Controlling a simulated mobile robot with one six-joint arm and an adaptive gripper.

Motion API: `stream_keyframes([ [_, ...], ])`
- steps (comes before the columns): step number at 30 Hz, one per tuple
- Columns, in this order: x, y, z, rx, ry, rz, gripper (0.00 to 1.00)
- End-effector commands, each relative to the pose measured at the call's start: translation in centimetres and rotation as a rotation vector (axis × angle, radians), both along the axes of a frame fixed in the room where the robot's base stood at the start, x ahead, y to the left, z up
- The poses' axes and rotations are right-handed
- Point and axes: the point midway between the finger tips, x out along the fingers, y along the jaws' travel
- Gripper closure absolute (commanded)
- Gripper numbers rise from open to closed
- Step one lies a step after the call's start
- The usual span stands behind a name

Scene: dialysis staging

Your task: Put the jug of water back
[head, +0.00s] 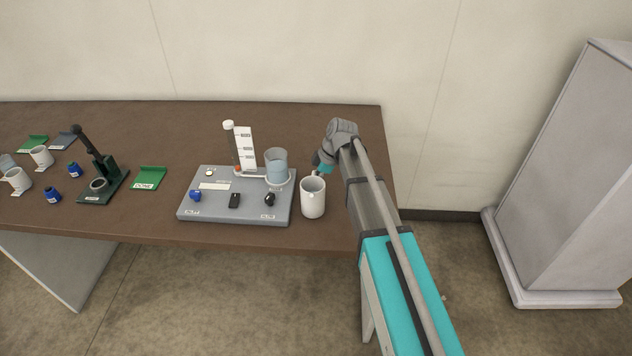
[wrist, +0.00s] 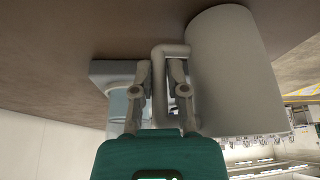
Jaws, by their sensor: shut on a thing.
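The jug (head: 312,198) is a pale white-grey cylinder with an open top. It is upright near the right end of the brown table, just right of the grey apparatus board. In the wrist view the jug (wrist: 236,72) fills the upper right, and its loop handle (wrist: 171,50) is between my fingers. My gripper (head: 320,170) is shut on that handle, at the jug's back right; it also shows in the wrist view (wrist: 160,70). I cannot tell whether the jug's base touches the table. Its inside is too small to read for water.
The grey board (head: 234,212) carries a clear beaker (head: 276,167) and a white scale column (head: 245,148), close to the jug's left. A green tray (head: 148,178), a dark stand (head: 103,185) and several cups are farther left. The table (head: 330,120) is bare behind the board.

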Motion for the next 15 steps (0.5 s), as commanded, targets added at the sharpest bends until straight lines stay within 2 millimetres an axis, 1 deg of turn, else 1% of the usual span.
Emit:
stream_keyframes([
  [7,-0.01,0.02,-0.35,0.0,0.0,0.0,1.0],
  [8,-0.01,0.01,-0.29,0.0,0.0,0.0,0.77],
  [9,0.0,0.0,-0.25,0.0,0.0,0.0,0.7],
  [11,0.0,0.01,-0.23,0.0,0.0,0.0,0.59],
  [12,0.0,0.01,-0.23,0.0,0.0,0.0,0.51],
  [13,0.0,0.01,-0.23,0.0,0.0,0.0,0.47],
  [15,0.0,0.01,-0.23,0.0,0.0,0.0,0.47],
])
